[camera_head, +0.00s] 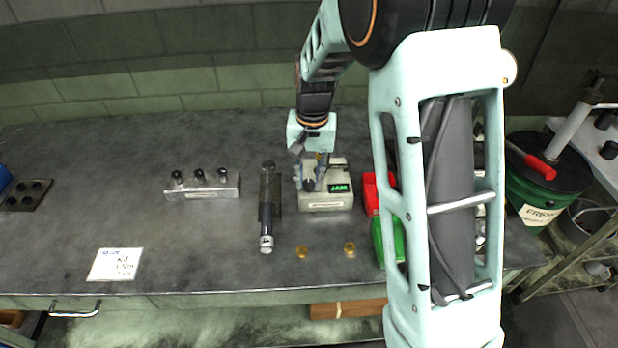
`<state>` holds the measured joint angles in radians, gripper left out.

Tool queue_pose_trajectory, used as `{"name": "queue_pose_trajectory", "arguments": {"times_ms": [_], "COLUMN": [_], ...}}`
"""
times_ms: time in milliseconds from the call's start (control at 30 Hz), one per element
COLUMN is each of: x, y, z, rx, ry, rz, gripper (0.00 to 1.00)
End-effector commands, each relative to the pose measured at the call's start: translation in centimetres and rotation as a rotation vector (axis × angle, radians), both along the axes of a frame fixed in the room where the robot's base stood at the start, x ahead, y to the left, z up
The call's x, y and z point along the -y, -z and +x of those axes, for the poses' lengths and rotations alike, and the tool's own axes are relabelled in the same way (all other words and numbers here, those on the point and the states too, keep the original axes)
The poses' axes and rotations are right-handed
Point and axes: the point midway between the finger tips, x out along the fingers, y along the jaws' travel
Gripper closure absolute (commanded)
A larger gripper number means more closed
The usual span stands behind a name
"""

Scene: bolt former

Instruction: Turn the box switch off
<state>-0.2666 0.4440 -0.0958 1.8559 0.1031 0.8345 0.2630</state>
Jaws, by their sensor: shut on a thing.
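The box (325,203) is a small pale grey case on the bench, right of centre, with a lit green display reading "JAM" (340,188) on its front right. My gripper (314,184) points down onto the top left of the box, its fingers around a small dark part there. That part appears to be the switch (309,185); the fingers hide most of it, and its position cannot be read. My gripper is shut on it.
A dark cylindrical tool (267,205) lies just left of the box. A metal block with three black knobs (202,186) stands farther left. Two brass pieces (302,251) lie in front. Red (370,194) and green (388,243) bins are partly behind my arm. A paper (115,264) lies front left.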

Motion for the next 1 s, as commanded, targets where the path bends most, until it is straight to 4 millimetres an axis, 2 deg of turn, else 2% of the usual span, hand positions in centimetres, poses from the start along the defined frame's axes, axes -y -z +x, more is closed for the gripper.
{"name": "queue_pose_trajectory", "arguments": {"times_ms": [367, 400, 533, 833, 1000], "x": [0.0, 0.0, 0.0, 0.0, 0.1], "y": [-0.1, -0.1, -0.1, -0.2, -2.1], "z": [0.1, 0.1, 0.1, 0.1, 0.1], "rx": [0.003, 0.003, 0.002, 0.002, 0.005], "ry": [0.003, 0.003, 0.003, 0.003, 0.002], "rz": [0.001, 0.001, 0.001, 0.001, 0.001], "gripper": [1.00, 0.76, 0.61, 0.61, 0.61]}}
